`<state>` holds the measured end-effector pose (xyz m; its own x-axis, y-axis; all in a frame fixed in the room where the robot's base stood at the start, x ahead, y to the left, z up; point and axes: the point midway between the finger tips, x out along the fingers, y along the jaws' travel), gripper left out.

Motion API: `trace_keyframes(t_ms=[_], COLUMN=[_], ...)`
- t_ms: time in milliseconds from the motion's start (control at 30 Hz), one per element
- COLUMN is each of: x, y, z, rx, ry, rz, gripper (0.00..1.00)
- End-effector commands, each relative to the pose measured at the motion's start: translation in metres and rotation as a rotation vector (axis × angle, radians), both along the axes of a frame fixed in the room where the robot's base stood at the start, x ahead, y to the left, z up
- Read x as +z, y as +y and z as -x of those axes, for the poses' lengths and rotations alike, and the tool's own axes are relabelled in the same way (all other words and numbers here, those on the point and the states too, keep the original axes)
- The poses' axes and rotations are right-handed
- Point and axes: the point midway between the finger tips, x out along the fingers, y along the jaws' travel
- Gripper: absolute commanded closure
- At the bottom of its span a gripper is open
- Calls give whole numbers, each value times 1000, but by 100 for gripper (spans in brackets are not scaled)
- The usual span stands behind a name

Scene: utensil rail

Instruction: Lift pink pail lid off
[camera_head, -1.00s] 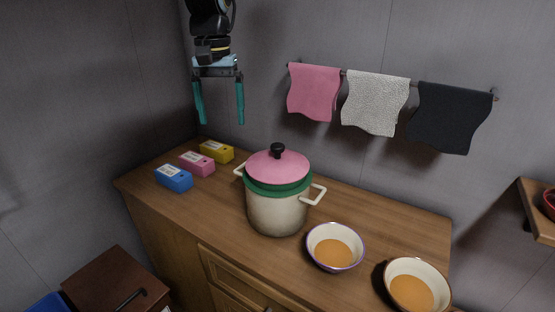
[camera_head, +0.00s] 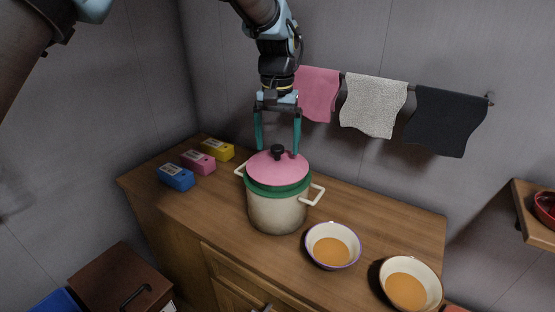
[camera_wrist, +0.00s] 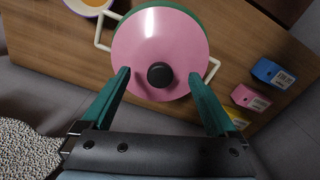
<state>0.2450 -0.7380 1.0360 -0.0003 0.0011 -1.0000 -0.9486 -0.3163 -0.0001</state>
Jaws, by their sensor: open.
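The pink lid (camera_head: 277,169) with a black knob (camera_head: 277,152) sits on the cream pail (camera_head: 275,210), which has a green band under the lid and a pale handle on each side. My gripper (camera_head: 278,150) is open above the lid, its teal fingers pointing down on either side of the knob. In the wrist view the knob (camera_wrist: 160,75) lies between the fingertips and a little beyond them, with gaps on both sides. The lid (camera_wrist: 150,40) fills the upper middle there. Nothing is held.
Blue (camera_head: 175,178), pink (camera_head: 198,162) and yellow (camera_head: 218,149) boxes stand left of the pail. Two bowls (camera_head: 333,246) (camera_head: 410,285) with orange contents stand to its right. Towels (camera_head: 374,106) hang from a wall rail behind. The wooden counter (camera_head: 385,217) is bare between bowls and wall.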

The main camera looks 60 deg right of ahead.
Motion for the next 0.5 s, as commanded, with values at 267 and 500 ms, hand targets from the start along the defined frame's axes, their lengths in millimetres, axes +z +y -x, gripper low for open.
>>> trace_keyframes(t_ms=[267, 500], x=[-23, -24], y=[0, 0], z=[0, 0], rx=[-1, -1], ry=[-1, -1], rz=[2, 2], gripper=[6, 13])
